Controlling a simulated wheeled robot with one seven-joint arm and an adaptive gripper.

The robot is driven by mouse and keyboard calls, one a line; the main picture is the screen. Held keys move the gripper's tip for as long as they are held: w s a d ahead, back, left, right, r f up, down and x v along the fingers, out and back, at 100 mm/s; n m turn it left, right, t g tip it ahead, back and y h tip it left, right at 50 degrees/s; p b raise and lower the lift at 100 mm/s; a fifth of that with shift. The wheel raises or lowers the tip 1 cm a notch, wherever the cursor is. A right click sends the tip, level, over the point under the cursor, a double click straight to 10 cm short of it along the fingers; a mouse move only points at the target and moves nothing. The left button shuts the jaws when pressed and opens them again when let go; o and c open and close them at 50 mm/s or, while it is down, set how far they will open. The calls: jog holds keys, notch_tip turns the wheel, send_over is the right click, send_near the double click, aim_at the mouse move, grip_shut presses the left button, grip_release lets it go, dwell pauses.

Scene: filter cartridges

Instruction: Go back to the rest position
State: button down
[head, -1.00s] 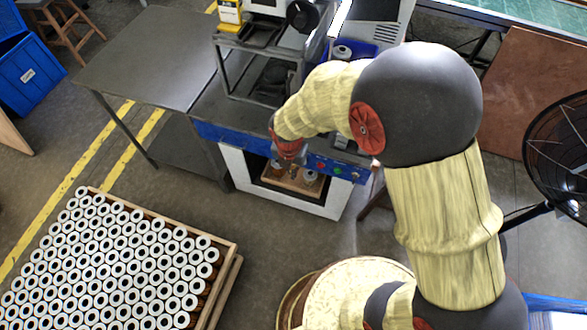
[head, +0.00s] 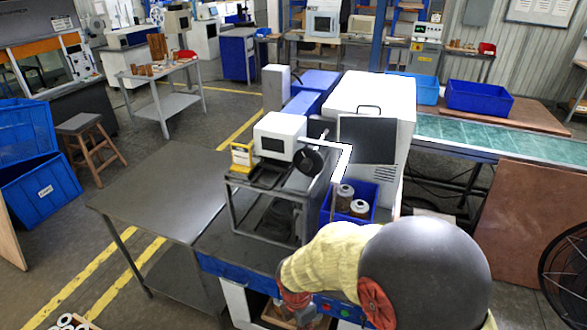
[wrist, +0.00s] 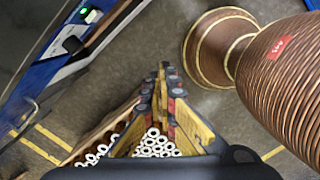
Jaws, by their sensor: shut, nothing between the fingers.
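My gripper shows in the wrist view with its yellow and dark fingers closed together (wrist: 165,80) and nothing between them. It hangs above the floor, with white ring-ended filter cartridges (wrist: 155,146) in a wooden tray below and beyond it. A few cartridges (head: 72,322) show at the bottom left corner. Two more cartridges (head: 359,208) stand in a small blue bin (head: 366,190) on the bench.
The machine bench (head: 235,266) with its white unit (head: 280,136) and metal frame stands close to my arm. A grey table (head: 160,195) adjoins it on the left. A black fan (head: 565,265) stands at the right. Floor at the lower left is open.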

jog(key=s+d+r+m+t, duration=0.1)
jog(key=s+d+r+m, duration=0.3)
jog(key=r+m, duration=0.4)
jog(key=s+d+r+m+t, duration=0.2)
jog(key=s+d+r+m, duration=0.2)
jog(key=r, duration=0.9)
jog(key=s+d+r+m+t+y, duration=0.1)
jog(key=s+d+r+m, duration=0.3)
jog(key=d+r+m, duration=0.4)
notch_tip(320, 180, up, 3)
jog(key=m+t, duration=0.1)
jog(key=m, duration=0.3)
jog(key=shift+s+d, duration=0.2)
jog(key=shift+s, duration=0.1)
jog(key=c, duration=2.6)
grip_release()
jog(key=shift+f, duration=0.1)
